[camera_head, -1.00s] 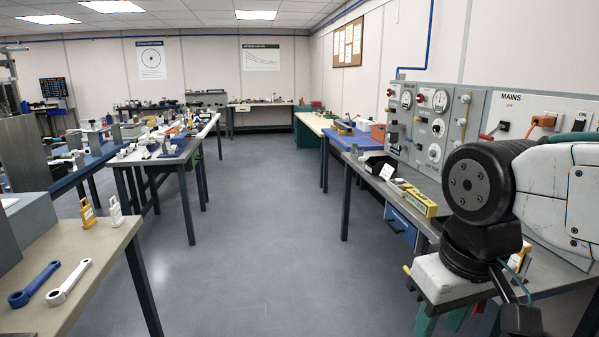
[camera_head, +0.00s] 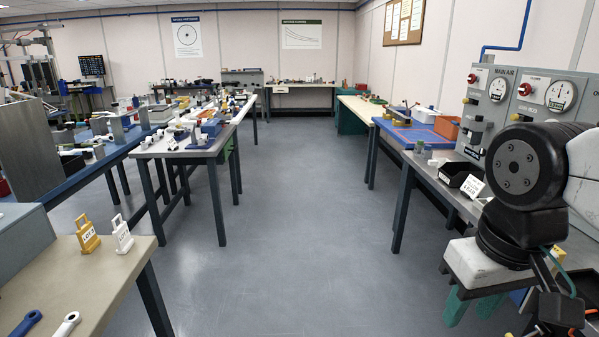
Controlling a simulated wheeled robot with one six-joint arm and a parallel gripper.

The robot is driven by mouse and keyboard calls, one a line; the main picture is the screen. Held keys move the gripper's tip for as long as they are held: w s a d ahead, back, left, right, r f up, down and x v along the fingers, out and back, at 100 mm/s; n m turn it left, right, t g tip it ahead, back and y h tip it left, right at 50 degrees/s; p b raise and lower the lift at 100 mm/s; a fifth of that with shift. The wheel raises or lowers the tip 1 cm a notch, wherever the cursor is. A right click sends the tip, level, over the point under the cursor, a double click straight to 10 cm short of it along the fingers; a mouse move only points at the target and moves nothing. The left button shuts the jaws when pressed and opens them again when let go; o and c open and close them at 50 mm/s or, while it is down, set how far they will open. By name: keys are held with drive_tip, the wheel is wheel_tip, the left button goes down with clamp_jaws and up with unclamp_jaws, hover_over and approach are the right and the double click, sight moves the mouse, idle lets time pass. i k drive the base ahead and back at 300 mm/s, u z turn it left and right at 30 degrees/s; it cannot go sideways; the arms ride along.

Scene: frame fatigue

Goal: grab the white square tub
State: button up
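A white square tub (camera_head: 425,114) sits on the blue-topped bench on the right, in the middle distance. It stands behind and left of an orange box (camera_head: 446,127). My gripper (camera_head: 471,312) shows low on the right, with a pale body and two teal fingers pointing down. The fingers are apart with nothing seen between them. The gripper is much nearer to me than the tub, and well away from it.
A grey bench on the right bears a black bin (camera_head: 462,177) and gauge panels (camera_head: 497,88). A tan bench (camera_head: 95,270) with yellow and white tags stands near left. Another crowded bench (camera_head: 190,147) lies beyond. The aisle floor (camera_head: 290,240) between is clear.

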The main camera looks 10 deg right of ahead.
sight(437, 163)
drive_tip(key=i, duration=6.1)
drive_tip(key=z, duration=4.35)
